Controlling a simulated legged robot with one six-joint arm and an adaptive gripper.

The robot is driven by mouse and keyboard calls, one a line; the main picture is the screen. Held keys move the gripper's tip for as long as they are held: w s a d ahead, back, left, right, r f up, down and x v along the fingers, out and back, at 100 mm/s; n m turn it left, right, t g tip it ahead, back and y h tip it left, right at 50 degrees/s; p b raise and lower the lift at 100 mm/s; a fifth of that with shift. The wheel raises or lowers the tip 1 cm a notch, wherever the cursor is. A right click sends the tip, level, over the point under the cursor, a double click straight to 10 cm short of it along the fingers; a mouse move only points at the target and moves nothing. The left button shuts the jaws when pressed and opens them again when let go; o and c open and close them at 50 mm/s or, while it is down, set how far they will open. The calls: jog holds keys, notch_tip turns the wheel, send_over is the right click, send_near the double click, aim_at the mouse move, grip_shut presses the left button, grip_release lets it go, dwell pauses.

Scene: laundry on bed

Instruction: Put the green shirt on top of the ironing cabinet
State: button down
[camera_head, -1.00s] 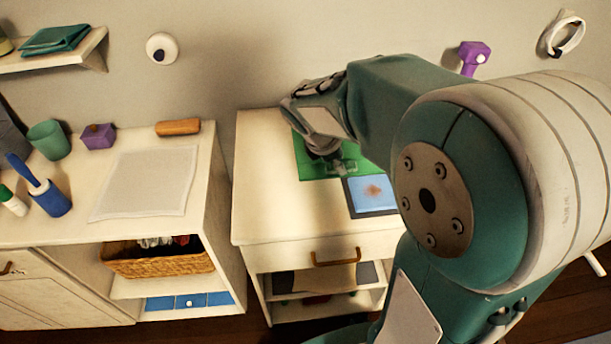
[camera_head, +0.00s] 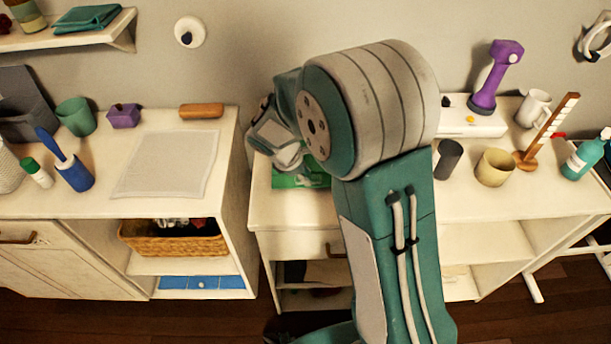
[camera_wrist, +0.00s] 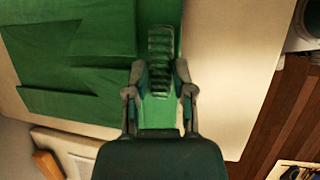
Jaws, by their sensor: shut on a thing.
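The green shirt (camera_wrist: 75,50) lies folded, spread across the left and middle of the wrist view above a pale top. My gripper (camera_wrist: 160,75) is shut on the green shirt near its right edge, with green cloth showing between and below the fingers. In the head view a small part of the green shirt (camera_head: 290,181) shows over the middle white cabinet (camera_head: 275,212); my arm hides the rest and the fingertips. I cannot tell whether the shirt touches the top. The left cabinet (camera_head: 110,205), perhaps the ironing cabinet, carries a flat white pad (camera_head: 170,163).
The left cabinet top holds a green cup (camera_head: 76,117), a purple box (camera_head: 123,116), a wooden roller (camera_head: 201,110) and a blue brush (camera_head: 72,170). A narrow gap separates the cabinets. On the right are a purple device (camera_head: 495,78), a mug (camera_head: 533,108) and a tan cup (camera_head: 494,167).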

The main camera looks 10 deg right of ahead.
jog(key=shift+f, duration=0.35)
jog(key=shift+c, duration=2.4)
grip_release()
jog(key=shift+f, duration=0.1)
jog(key=v, duration=1.2)
jog(key=s+d+r+m+t+y, duration=0.1)
jog(key=s+d+r+m, duration=0.1)
jog(key=s+m, duration=0.3)
jog(key=s+d+r+m+t+y, duration=0.2)
jog(key=s+d+r+m, duration=0.1)
jog(key=s, duration=0.6)
jog(key=s+d+r+m+t+y, duration=0.1)
jog(key=s+d+r+m, duration=0.1)
jog(key=s+r+m, duration=0.3)
jog(key=shift+s+d+m+y, duration=0.3)
jog(key=shift+s+m+y, duration=0.1)
jog(key=shift+s+m, duration=1)
